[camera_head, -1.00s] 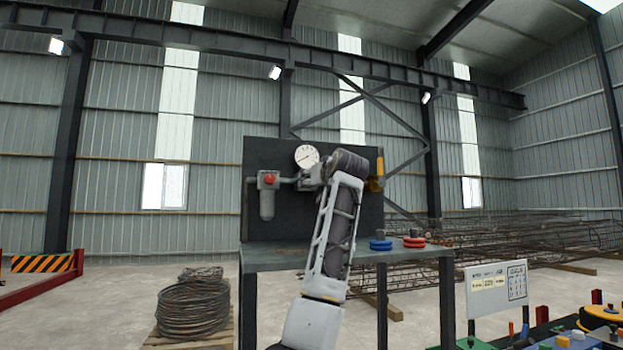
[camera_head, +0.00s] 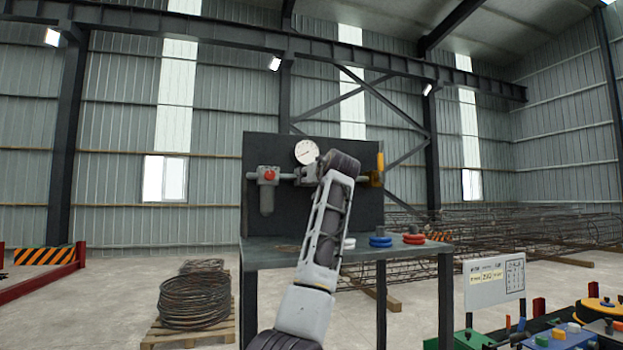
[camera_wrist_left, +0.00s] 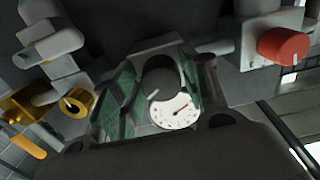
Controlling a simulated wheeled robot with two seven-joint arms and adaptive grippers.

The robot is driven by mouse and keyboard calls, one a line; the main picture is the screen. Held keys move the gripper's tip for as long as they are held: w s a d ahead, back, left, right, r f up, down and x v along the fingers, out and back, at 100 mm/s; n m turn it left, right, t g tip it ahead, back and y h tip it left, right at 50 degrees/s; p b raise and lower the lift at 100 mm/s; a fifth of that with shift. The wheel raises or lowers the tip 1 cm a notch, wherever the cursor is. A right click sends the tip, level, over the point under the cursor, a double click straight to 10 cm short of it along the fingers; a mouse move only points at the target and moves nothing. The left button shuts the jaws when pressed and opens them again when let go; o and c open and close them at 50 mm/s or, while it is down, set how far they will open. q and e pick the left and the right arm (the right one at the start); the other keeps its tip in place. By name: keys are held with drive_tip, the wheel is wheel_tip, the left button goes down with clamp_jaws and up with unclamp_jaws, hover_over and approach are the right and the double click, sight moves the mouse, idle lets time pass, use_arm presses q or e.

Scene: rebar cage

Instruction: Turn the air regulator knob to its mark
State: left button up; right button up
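The air regulator knob (camera_wrist_left: 160,82) is a dark round cap in the left wrist view, with a small pale mark on its edge. My left gripper (camera_wrist_left: 156,88) has its green-padded fingers spread on both sides of the knob; I cannot tell whether either pad touches it. The white pressure gauge (camera_wrist_left: 173,111) shows beside the knob, and in the head view the gauge (camera_head: 306,152) is on the dark panel (camera_head: 318,220). In the head view my left arm hides the knob and gripper. My right gripper is not in view.
A red knob (camera_wrist_left: 284,46) on a grey block and a brass valve (camera_wrist_left: 75,102) flank the regulator. Blue (camera_head: 380,241) and red (camera_head: 413,239) ring-shaped pieces lie on the bench (camera_head: 272,257). A wire coil stack (camera_head: 195,300) stands on a pallet at left.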

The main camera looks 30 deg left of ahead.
use_arm(q)
drive_tip(key=c, duration=0.5)
drive_tip(key=shift+c, duration=0.2)
